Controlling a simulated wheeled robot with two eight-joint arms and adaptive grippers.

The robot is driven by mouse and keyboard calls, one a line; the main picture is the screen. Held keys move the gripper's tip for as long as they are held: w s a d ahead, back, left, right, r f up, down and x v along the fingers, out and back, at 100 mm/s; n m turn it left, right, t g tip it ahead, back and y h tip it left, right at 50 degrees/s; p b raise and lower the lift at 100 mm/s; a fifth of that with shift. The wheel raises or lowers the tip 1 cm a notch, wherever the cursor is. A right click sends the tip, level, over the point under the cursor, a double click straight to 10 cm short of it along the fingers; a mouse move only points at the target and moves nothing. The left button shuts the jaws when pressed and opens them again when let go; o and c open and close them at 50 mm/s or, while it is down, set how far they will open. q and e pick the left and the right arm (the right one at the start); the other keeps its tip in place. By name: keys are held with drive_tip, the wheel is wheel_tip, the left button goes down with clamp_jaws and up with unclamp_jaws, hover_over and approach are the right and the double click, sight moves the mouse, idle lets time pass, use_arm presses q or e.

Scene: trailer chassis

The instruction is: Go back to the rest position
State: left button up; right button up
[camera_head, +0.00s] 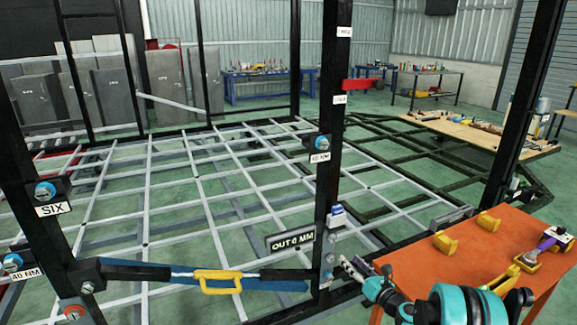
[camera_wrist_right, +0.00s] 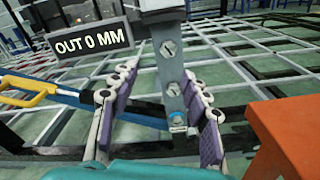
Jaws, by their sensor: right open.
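My right gripper (camera_head: 355,270) is at the bottom of the head view, to the right of the dark upright post (camera_head: 329,160). In the right wrist view the same gripper (camera_wrist_right: 160,95) is open, with its two purple-padded fingers apart. A grey bolted plate (camera_wrist_right: 171,70) shows between the fingers, beyond or between them; I cannot tell the exact depth. No contact with it is clear. My left gripper is in neither view.
An "OUT 0 MM" sign (camera_head: 291,240) and a yellow-handled tool (camera_head: 218,281) on a blue bar are left of the gripper. An orange table (camera_head: 480,262) with yellow parts stands close on the right. The chassis grid (camera_head: 190,185) lies behind.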

drive_tip(key=s+a+r+n+g, duration=0.7)
drive_tip(key=s+a+n, duration=0.55)
drive_tip(key=n, duration=0.45)
drive_tip(key=s+d+n+g+h, duration=0.1)
drive_tip(key=s+n+h, duration=0.2)
drive_tip(key=s+n, duration=0.6)
drive_tip(key=s+d+f+n+g+h, duration=0.1)
drive_tip(key=s+d+n+h, duration=0.1)
drive_tip(key=s+n, duration=0.8)
drive_tip(key=s+h, duration=0.1)
drive_tip(key=s, duration=0.3)
drive_tip(key=shift+s+f, duration=0.15)
drive_tip(key=shift+s, duration=0.15)
